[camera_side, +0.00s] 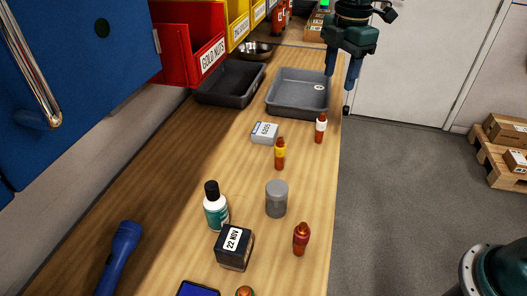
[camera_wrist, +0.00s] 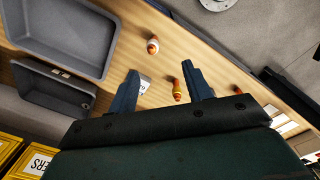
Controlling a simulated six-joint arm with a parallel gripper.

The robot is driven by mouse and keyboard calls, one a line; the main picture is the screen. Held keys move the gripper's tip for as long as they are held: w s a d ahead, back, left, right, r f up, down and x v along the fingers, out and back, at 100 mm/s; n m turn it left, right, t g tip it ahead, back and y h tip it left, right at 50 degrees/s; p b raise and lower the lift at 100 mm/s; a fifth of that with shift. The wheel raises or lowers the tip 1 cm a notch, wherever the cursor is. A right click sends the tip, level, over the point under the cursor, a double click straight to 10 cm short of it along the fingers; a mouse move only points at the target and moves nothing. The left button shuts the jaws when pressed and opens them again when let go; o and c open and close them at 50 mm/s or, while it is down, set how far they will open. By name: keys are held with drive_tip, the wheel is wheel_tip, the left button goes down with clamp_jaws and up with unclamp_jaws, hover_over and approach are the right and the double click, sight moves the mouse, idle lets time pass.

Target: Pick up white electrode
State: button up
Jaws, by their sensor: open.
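The white electrode (camera_side: 320,128), a small copper-coloured piece with a white band, stands upright near the right edge of the wooden bench, just in front of the grey tray. In the wrist view the white electrode (camera_wrist: 153,45) lies beyond the fingertips, between their lines and nearer the left finger. My gripper (camera_side: 339,80) is open and empty, raised above the right side of the grey tray; its two blue fingers also show in the wrist view (camera_wrist: 160,70). Nothing touches the electrode.
A yellow-banded electrode (camera_side: 280,152) and a red one (camera_side: 301,238) stand closer to the camera. A small labelled box (camera_side: 264,132), a grey cylinder (camera_side: 276,198), a bottle (camera_side: 216,208) and a dark box (camera_side: 233,250) share the bench. The grey tray (camera_side: 299,113) and a dark tray (camera_side: 223,100) stand behind.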

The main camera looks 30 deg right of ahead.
sight(323, 115)
drive_tip(key=shift+w+a+f+n, duration=0.2)
drive_tip(key=shift+w+f+n, duration=0.2)
drive_tip(key=shift+w+f, duration=0.15)
drive_tip(key=shift+w+a+f+n, duration=0.15)
drive_tip(key=shift+w+f+n, duration=0.3)
drive_tip(key=shift+w, duration=0.15)
drive_tip(key=shift+f, duration=4.3)
drive_tip(key=shift+f, duration=0.15)
drive_tip(key=shift+f, duration=2.45)
drive_tip(key=shift+c, duration=0.4)
drive_tip(key=shift+w, duration=0.1)
clamp_jaws()
